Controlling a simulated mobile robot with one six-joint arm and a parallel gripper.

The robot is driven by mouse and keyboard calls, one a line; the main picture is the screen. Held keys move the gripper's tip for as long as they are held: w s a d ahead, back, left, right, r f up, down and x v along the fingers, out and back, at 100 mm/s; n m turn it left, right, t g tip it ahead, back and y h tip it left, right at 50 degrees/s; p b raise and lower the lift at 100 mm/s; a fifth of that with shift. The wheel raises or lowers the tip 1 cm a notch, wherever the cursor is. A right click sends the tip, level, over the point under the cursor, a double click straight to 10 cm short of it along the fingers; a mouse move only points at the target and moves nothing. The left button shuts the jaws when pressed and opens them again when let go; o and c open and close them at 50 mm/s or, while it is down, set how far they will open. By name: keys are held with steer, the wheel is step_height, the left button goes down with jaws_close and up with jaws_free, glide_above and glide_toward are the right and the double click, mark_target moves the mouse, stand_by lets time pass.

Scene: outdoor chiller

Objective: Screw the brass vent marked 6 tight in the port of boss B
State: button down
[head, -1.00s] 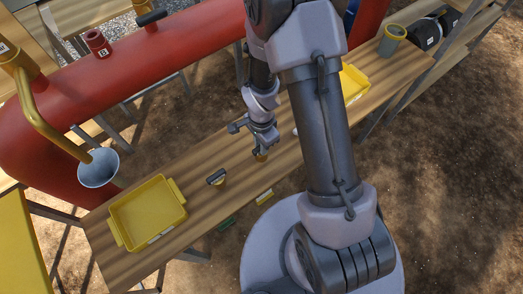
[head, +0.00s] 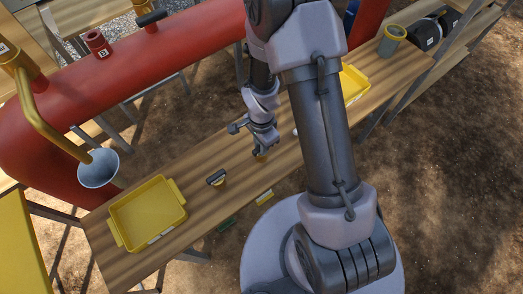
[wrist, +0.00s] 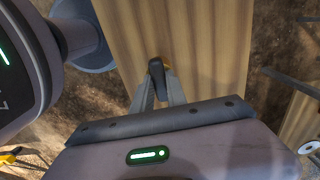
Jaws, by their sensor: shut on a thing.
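My gripper (head: 261,151) is low over the wooden bench and shut on a small brass vent with a dark top (wrist: 157,68). A second brass piece with a dark handle (head: 217,178) stands on the bench, left of my gripper. A red boss with a small label (head: 97,43) rises from the red vessel (head: 125,80) at upper left. Its letter is too small to read. Another boss carries a black-handled fitting (head: 151,18).
The wooden bench (head: 190,172) has a yellow tray (head: 147,212) at its left end. A second yellow tray (head: 353,82) is partly behind my arm, with a grey cup (head: 391,40) farther right. A brass pipe (head: 45,115) and a pale funnel (head: 98,168) stand by the vessel.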

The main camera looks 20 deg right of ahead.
stand_by(0.4)
step_height(320, 180, up, 7)
steer(key=p, duration=0.4)
steer(key=shift+r+p, duration=0.15)
steer(key=shift+p, duration=0.25)
steer(key=c, duration=1.8)
jaws_free()
steer(key=shift+c, duration=0.2)
jaws_close()
